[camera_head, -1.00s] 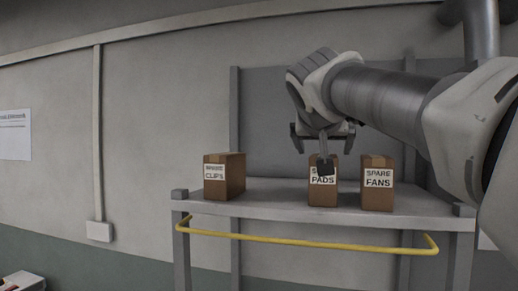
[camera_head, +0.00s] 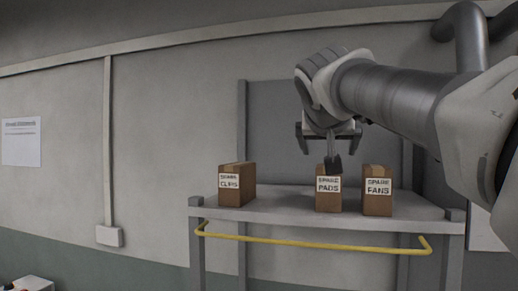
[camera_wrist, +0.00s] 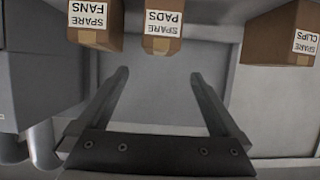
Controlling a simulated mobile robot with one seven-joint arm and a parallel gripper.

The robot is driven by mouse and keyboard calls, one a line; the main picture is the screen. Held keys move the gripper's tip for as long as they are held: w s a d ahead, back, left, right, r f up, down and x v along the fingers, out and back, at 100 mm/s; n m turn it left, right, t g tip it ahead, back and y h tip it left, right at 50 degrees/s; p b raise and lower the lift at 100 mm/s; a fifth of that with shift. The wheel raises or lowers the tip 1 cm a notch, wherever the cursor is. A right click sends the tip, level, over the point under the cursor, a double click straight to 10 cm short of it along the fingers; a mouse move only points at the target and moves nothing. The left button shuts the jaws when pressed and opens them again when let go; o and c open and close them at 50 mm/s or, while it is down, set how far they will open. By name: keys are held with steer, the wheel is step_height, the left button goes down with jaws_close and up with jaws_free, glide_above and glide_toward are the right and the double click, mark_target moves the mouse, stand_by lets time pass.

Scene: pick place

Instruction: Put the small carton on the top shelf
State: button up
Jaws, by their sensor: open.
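Three brown cartons stand upright on a grey shelf (camera_head: 285,214): SPARE CLIPS (camera_head: 236,193) at left, SPARE PADS (camera_head: 328,201) near the middle, and SPARE FANS (camera_head: 377,204) at right. PADS looks a little smaller than FANS; no label says which is the small one. My gripper (camera_head: 329,149) is open, fingers down, above and in front of PADS, whose top is partly hidden. In the wrist view, my gripper (camera_wrist: 158,76) has nothing between its fingers. PADS (camera_wrist: 162,42), FANS (camera_wrist: 95,38) and CLIPS (camera_wrist: 280,48) appear upside down beyond the fingertips, apart from them.
A yellow rail (camera_head: 310,243) runs along the shelf's front. The shelf has a wide bare gap between CLIPS and PADS and a narrow one between PADS and FANS. A white box (camera_head: 35,284) shows partly at bottom left. A grey panel stands behind the shelf.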

steer(key=shift+s, duration=0.15)
steer(key=s+f+n+g+y, duration=0.1)
steer(key=s+f+g, duration=0.1)
steer(key=s+f, duration=0.6)
steer(key=s+a+f+n+g+y, duration=0.1)
steer(key=s+f+g, duration=0.2)
steer(key=s+f, duration=0.6)
steer(key=s+a+f+n+g+y, duration=0.1)
steer(key=s+f, duration=0.7)
steer(key=f, duration=1.1)
steer(key=shift+s+f+n+g+y, duration=0.2)
steer(key=shift+s+n+g+y, duration=0.15)
steer(key=shift+g+y, duration=0.3)
steer(key=shift+f, duration=0.1)
step_height(320, 180, down, 5)
steer(key=b, duration=0.5)
steer(key=shift+f+b, duration=0.2)
steer(key=shift+b, duration=0.1)
